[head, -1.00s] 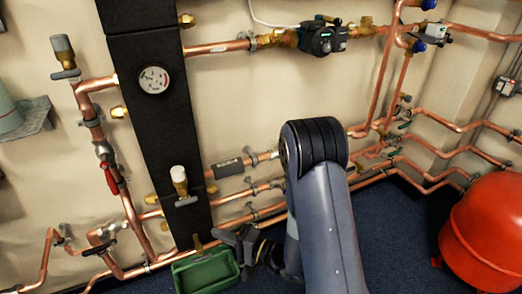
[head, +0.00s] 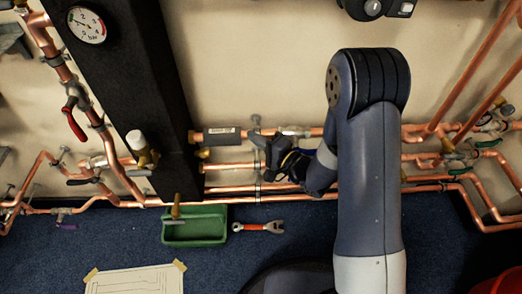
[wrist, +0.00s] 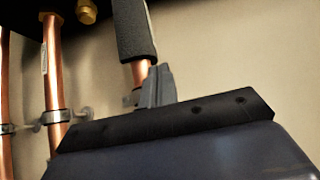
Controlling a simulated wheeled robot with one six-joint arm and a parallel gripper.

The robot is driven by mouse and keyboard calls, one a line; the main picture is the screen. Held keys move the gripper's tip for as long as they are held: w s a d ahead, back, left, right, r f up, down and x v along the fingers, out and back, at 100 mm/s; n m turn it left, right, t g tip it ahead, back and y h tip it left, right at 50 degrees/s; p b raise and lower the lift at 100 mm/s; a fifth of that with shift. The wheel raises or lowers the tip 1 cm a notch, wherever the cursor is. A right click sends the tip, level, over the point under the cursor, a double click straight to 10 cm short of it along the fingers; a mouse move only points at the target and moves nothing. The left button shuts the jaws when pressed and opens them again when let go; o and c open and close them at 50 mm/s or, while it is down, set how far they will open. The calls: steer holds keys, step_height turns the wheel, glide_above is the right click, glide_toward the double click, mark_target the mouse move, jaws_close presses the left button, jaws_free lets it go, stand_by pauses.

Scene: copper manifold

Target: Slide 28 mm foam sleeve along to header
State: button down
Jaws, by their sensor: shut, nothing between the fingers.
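The foam sleeve (head: 222,135) is a short dark grey tube with a pale label, around the upper of the low copper pipes. Its left end is near the black header (head: 135,90), with a short brass or copper stretch showing between. In the wrist view the sleeve (wrist: 136,30) is at top centre, with bare copper below its end. My gripper (head: 257,138) is just right of the sleeve, at the pipe. Its fingers (wrist: 157,82) are shut and empty, close to the sleeve's free end; whether they touch it or the pipe I cannot tell.
Parallel copper pipes (head: 240,188) with clips run below the sleeve. A green tray (head: 195,226) and a red-handled wrench (head: 258,227) lie on the blue floor. A paper sheet (head: 135,280) lies in front. A red vessel (head: 500,282) shows at the lower right.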

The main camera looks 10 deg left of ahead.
mark_target(241, 136)
steer(key=shift+x, duration=0.85)
steer(key=shift+s+a, duration=0.15)
steer(key=shift+a, duration=0.6)
steer(key=shift+s+a, duration=0.2)
steer(key=shift+a, duration=0.5)
